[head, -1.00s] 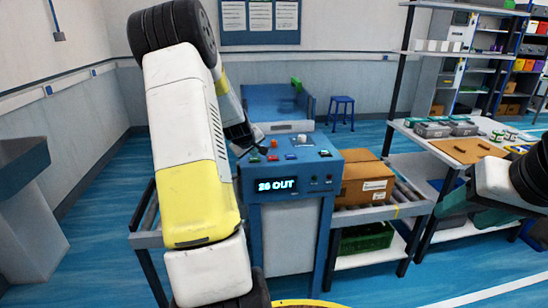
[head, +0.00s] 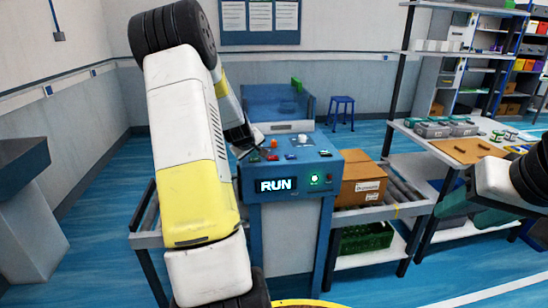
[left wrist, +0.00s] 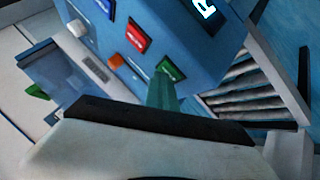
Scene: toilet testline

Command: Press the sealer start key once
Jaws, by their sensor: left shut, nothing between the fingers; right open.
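The sealer (head: 245,190) is a blue machine with a sloping key panel; its display (head: 276,185) reads RUN and a green lamp (head: 314,178) beside it is lit. In the left wrist view a green key (left wrist: 170,68) sits in a row with a red key (left wrist: 137,38) and a blue key (left wrist: 105,8). My left gripper (left wrist: 163,92) is shut and empty, its tip at the green key and partly covering it; whether it touches cannot be told. In the head view my arm hides most of this gripper. My right gripper (head: 476,205) is open and empty at the right.
An orange knob (head: 274,144) and a white knob (head: 302,139) stand up from the panel. A cardboard box (head: 360,190) sits on the roller conveyor (head: 405,192) right of the sealer, above a green crate (head: 367,238). A table (head: 420,140) with parts stands further right.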

